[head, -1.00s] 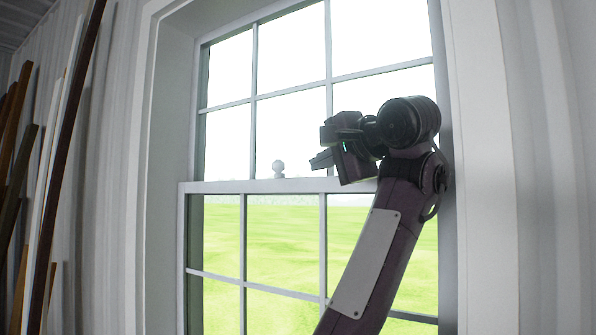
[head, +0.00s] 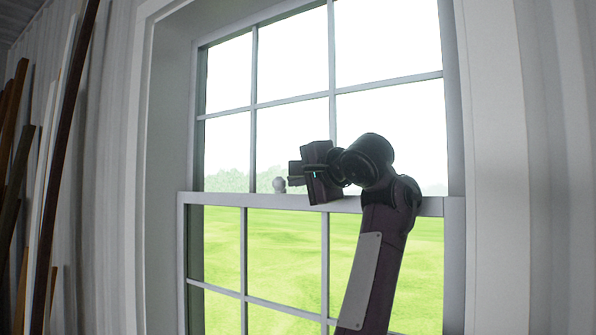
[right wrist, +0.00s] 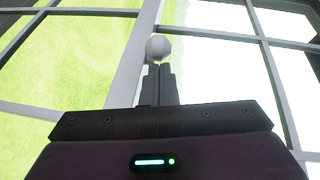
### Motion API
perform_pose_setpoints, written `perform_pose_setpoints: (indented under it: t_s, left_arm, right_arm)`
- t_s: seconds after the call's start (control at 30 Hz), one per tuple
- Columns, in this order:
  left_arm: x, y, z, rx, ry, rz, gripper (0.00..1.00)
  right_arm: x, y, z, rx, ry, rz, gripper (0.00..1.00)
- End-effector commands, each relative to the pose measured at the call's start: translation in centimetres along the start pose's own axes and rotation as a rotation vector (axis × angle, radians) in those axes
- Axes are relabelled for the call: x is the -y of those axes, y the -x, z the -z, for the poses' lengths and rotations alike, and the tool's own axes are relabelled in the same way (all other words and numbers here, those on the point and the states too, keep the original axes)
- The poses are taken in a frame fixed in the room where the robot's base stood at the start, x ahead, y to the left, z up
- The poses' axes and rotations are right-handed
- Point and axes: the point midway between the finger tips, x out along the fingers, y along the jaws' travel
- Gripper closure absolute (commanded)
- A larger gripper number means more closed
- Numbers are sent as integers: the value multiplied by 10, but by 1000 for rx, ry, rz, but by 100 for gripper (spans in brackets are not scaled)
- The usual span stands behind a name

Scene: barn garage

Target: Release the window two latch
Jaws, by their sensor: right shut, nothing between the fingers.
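The window (head: 320,194) has an upper and a lower sash with several panes. Its latch, a small pale round knob (head: 279,185), sits on the meeting rail between the sashes, left of the rail's middle. My right gripper (head: 292,174) is shut and empty, just right of the knob and close to it in the head view. In the right wrist view the shut fingertips (right wrist: 160,70) point at the round knob (right wrist: 158,47), which shows right at their tips. I cannot tell whether they touch. My left gripper is not in view.
The white window frame (head: 490,200) stands close to the right of my arm. Several wooden boards (head: 62,170) lean against the wall at the left. The space in front of the left panes is free.

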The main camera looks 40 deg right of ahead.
Motion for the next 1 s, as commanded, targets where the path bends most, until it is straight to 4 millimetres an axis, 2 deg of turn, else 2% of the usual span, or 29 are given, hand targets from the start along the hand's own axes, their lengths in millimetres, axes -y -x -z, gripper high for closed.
perform_pose_setpoints:
  t_s: [0.4, 1.0]
  left_arm:
    - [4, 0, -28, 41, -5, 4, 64]
    - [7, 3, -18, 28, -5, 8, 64]
  right_arm:
    - [-1, -1, 0, -9, 0, -2, 100]
    - [-1, -2, -4, -155, -17, -24, 100]
